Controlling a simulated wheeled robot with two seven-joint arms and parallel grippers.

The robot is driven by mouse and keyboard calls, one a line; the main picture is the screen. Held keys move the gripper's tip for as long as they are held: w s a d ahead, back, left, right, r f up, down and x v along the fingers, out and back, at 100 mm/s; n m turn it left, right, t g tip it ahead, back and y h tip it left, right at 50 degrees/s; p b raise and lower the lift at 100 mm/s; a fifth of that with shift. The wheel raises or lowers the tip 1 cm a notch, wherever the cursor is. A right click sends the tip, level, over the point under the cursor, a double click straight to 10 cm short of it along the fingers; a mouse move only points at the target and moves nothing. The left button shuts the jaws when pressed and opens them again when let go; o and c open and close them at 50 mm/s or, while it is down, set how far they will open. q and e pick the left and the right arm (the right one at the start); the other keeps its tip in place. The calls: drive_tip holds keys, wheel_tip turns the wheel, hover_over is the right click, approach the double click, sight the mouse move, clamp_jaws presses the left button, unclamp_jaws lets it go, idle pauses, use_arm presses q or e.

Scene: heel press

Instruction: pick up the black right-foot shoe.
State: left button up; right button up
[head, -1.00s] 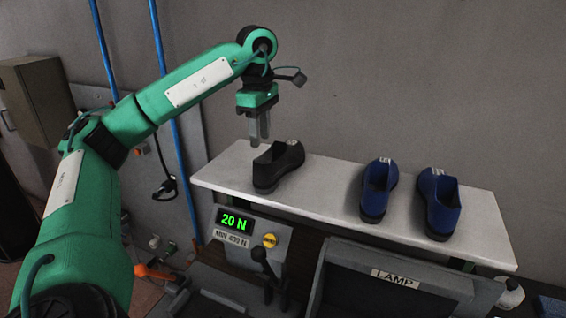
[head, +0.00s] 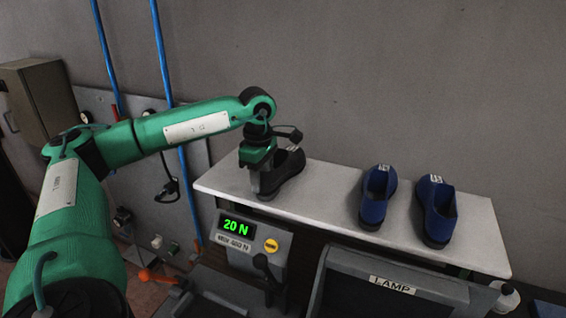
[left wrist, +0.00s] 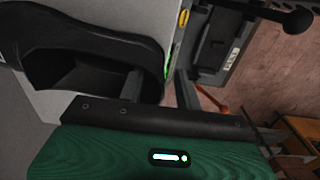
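The black shoe (head: 286,177) stands on the left part of the white shelf, its toe pointing away to the upper right. The pictures do not make clear which foot it is for. My left gripper (head: 262,186) is down at its heel end and hides part of it. In the left wrist view the black shoe (left wrist: 85,50) shows its dark opening. There my left gripper (left wrist: 160,92) is open, one finger over the opening and the other outside the heel wall, with a gap beside the wall. My right gripper is not in view.
Two blue shoes, one (head: 376,196) nearer the middle and one (head: 436,212) farther right, stand on the white shelf (head: 325,187). Below are a panel reading 20 N (head: 236,226) and a lever (head: 262,264). A grey wall rises behind. The shelf is bare between the black and blue shoes.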

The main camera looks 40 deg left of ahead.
use_arm(q)
clamp_jaws()
idle(0.3)
